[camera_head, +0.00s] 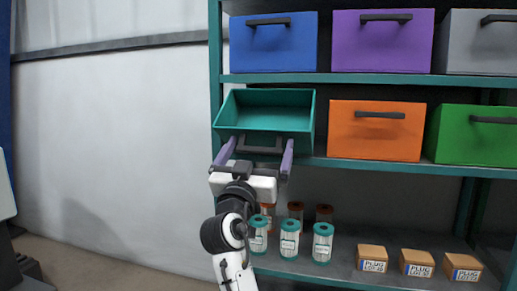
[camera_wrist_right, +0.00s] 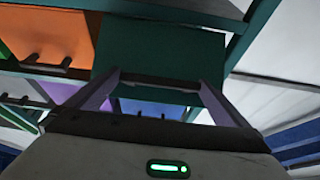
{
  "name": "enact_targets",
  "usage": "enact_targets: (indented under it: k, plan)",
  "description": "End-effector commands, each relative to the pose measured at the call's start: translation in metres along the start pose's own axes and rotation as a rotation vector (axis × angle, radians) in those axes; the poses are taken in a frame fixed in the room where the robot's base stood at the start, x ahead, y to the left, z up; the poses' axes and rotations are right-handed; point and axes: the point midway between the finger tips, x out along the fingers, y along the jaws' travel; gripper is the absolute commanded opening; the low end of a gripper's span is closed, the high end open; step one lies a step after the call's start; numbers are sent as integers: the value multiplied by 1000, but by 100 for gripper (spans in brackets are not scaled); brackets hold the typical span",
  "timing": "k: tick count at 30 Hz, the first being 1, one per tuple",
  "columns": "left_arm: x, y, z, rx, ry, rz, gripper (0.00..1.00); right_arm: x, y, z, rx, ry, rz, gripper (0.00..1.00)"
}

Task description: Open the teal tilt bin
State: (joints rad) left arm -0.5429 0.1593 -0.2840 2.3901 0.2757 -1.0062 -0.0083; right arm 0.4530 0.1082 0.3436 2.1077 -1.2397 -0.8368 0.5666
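The teal tilt bin (camera_head: 265,113) is on the middle shelf at the left end. It is tilted forward, with its open top and inside showing. Its dark handle (camera_head: 258,149) is on the low front side. My right gripper (camera_head: 257,150) is in front of the bin, its two purple fingers spread wide to either side of the handle. In the right wrist view the teal bin (camera_wrist_right: 165,45) is straight ahead, with the open fingers (camera_wrist_right: 157,86) on both sides. Whether the fingers touch the bin cannot be told. My left gripper is not in view.
Closed orange (camera_head: 374,145) and green (camera_head: 478,151) bins stand to the right on the same shelf. Blue, purple and grey bins are above. Several labelled jars (camera_head: 290,240) and small boxes (camera_head: 417,262) stand on the lower shelf. A bare wall is at the left.

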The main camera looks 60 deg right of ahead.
Motion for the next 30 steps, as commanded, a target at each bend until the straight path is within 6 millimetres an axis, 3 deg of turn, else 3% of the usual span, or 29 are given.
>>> enact_targets:
  k: [7, 15, 21, 30]
  plan:
    - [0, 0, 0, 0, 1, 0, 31, -7, 0, 0, 0, 2, -1, 100]
    - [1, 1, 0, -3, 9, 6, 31, -51, 0, 1, 1, -2, -2, 100]
    - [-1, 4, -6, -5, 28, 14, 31, -73, 0, 1, -1, -1, -1, 100]
    - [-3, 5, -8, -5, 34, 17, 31, -76, 0, 0, 0, 0, 0, 100]
